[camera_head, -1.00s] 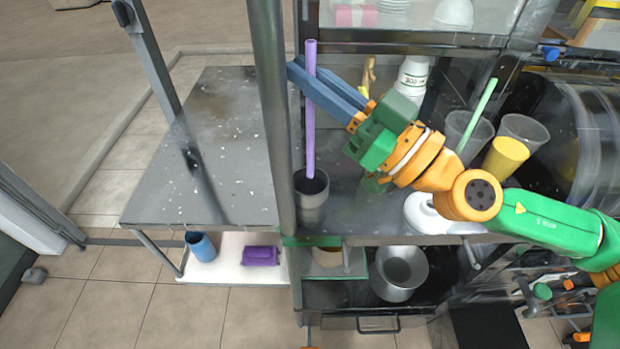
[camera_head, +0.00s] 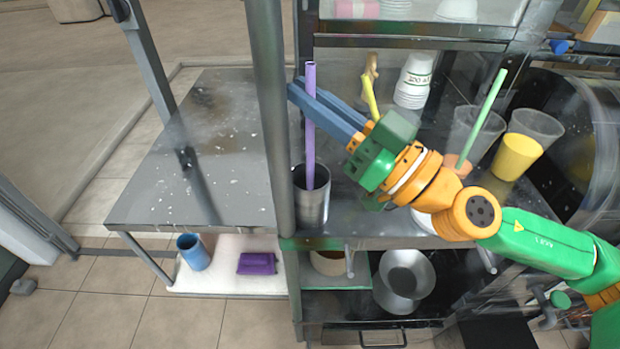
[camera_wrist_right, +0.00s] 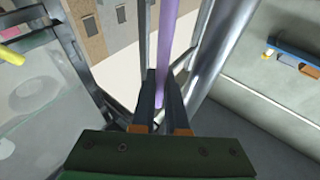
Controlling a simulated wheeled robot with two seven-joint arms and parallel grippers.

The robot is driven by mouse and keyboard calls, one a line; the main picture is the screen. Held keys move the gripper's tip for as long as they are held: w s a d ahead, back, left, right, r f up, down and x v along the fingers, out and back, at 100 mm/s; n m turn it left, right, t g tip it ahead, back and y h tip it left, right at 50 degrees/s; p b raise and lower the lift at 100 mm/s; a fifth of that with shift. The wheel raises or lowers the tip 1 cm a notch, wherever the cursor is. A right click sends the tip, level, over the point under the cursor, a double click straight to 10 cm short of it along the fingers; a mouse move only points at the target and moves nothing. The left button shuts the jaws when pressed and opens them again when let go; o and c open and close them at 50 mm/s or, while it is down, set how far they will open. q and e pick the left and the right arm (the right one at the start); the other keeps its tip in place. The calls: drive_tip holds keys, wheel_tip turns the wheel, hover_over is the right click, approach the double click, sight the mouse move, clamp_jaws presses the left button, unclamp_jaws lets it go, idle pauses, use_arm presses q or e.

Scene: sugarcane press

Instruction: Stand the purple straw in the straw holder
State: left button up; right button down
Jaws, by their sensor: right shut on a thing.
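The purple straw (camera_head: 310,155) stands nearly upright in the head view. My right gripper (camera_head: 303,90) is shut on its upper part with its blue fingers, and the straw also shows between the fingertips in the right wrist view (camera_wrist_right: 166,45). The straw holder looks to be the grey metal cup (camera_head: 312,208) on the counter directly below. The straw's lower end shows inside the cup's mouth; how deep it reaches is hidden. My left gripper is not in view.
A metal post (camera_head: 270,120) stands just left of the cup. Paper cups (camera_head: 413,80), a clear cup with a green straw (camera_head: 485,120) and a yellow cup (camera_head: 516,156) stand to the right. The grey side table (camera_head: 200,150) is clear.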

sight(315, 75)
drive_tip(key=shift+f+b, duration=1.7)
drive_tip(key=shift+f, duration=0.3)
drive_tip(key=c, duration=0.9)
unclamp_jaws()
drive_tip(key=shift+o, duration=0.2)
wheel_tip(315, 75, up, 7)
drive_tip(key=p, duration=0.7)
drive_tip(key=shift+r, duration=0.1)
